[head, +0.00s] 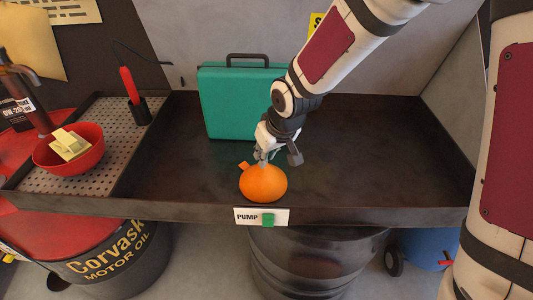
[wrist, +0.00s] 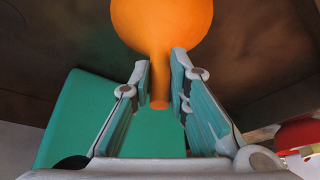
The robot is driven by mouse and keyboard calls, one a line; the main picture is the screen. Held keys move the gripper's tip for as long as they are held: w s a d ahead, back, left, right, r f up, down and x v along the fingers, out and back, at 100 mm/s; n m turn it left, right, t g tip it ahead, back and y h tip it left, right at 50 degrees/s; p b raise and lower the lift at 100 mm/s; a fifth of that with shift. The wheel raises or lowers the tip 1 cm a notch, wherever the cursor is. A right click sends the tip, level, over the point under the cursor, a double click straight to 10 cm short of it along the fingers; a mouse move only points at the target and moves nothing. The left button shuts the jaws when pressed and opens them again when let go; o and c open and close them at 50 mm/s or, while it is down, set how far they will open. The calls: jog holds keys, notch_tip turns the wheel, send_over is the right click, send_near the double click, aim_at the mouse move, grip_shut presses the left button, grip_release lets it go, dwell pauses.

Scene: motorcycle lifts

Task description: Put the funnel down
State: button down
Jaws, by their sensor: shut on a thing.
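The orange funnel (head: 263,184) is near the front edge of the dark metal tray (head: 380,150), with its wide end down and its spout up. My gripper (head: 266,153) is above it, shut on the spout. In the wrist view the funnel (wrist: 162,25) shows its round body, and its narrow spout lies between the two fingers of my gripper (wrist: 161,75). I cannot tell whether its rim touches the tray floor.
A teal case (head: 236,100) stands upright at the back of the tray. At left, a perforated panel (head: 110,135) holds a red bowl (head: 87,157) with yellowish blocks and a red-handled tool (head: 130,86) in a black holder. The tray's right side is clear. A PUMP label (head: 246,217) with a green button is on the front edge.

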jog(key=c, duration=1.5)
grip_release()
jog(key=p+v, duration=0.2)
jog(key=v, duration=1)
jog(key=shift+r+p, duration=0.1)
jog(key=shift+p, duration=0.2)
jog(key=s+d+r+m+h, duration=0.1)
jog(key=s+d+r+m, duration=0.1)
jog(key=s+d+r, duration=0.2)
jog(key=s+d+r+m+t, duration=0.1)
jog(key=s+d+r+m, duration=0.1)
jog(key=s+d+r, duration=0.2)
jog(key=s+d+r+m+h, duration=0.1)
jog(key=s+d+r, duration=0.4)
jog(key=s, duration=0.8)
jog(key=shift+d+m+t+h, duration=0.35)
jog(key=shift+d+m, duration=0.35)
jog(key=shift+d, duration=1)
